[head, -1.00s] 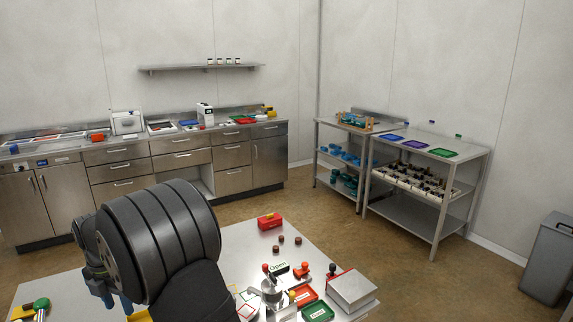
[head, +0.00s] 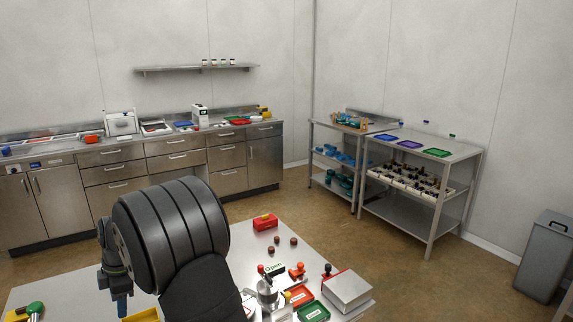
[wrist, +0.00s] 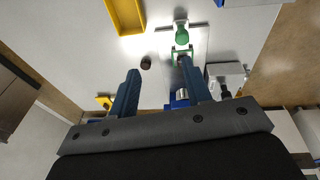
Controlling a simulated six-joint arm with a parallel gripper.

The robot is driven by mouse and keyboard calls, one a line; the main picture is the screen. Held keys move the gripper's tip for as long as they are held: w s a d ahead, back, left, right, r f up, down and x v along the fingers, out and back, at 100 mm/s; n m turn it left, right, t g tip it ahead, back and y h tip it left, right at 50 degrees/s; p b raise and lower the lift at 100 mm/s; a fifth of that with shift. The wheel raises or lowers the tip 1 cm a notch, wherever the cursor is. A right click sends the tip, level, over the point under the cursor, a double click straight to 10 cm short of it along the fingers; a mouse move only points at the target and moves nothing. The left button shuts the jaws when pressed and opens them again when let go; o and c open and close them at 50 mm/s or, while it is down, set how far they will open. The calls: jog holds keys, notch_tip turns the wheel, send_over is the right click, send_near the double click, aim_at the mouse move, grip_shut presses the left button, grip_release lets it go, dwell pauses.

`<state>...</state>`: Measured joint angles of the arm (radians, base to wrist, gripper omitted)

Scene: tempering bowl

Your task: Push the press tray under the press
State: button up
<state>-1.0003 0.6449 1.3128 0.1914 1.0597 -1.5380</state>
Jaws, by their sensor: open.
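My gripper (head: 121,303) hangs low over the left part of the table in the head view, partly hidden by my arm. In the wrist view my gripper (wrist: 158,66) is open, its two blue fingers apart with nothing held between them. A pale plate carrying a green-knobbed, green-framed fixture (wrist: 181,45) lies by the right fingertip; I cannot tell whether they touch. A blue part (wrist: 180,97) shows beside the right finger. A silver device with a red knob (head: 267,291) stands on the table in the head view. I cannot tell for sure which items are the press and press tray.
A yellow tray (wrist: 126,14) and a brown round piece (wrist: 146,62) lie near the fingers. A grey block with a dark knob (wrist: 226,76) stands to the right. A red tray (head: 299,295), green tray (head: 313,312) and metal box (head: 347,288) crowd the table's right side.

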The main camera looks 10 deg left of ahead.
jog(key=shift+f, duration=0.1)
grip_shut()
jog(key=d+f+m+g, duration=0.1)
jog(key=d+m, duration=0.1)
jog(key=m, duration=0.1)
jog(key=w+d+f+m+g+y, duration=0.1)
jog(key=d+m, duration=0.1)
jog(key=m, duration=0.1)
jog(key=d+f+m+g+y, duration=0.1)
jog(key=d+m, duration=0.2)
jog(key=shift+w+f+m, duration=0.3)
jog(key=shift+w+m, duration=0.05)
jog(key=shift+m, duration=0.05)
jog(key=w+d+f+m+y, duration=0.2)
jog(key=d+m+y, duration=0.3)
jog(key=m, duration=0.7)
jog(key=shift+g+h, duration=0.4)
jog(key=shift+h, duration=0.1)
jog(key=x, duration=0.8)
jog(key=shift+s+f, duration=0.2)
jog(key=shift+s, duration=0.15)
jog(key=a, duration=0.1)
jog(key=s+a, duration=0.1)
jog(key=a, duration=0.1)
jog(key=shift+s, duration=0.3)
jog(key=shift+s+a, duration=0.2)
jog(key=shift+a, duration=0.2)
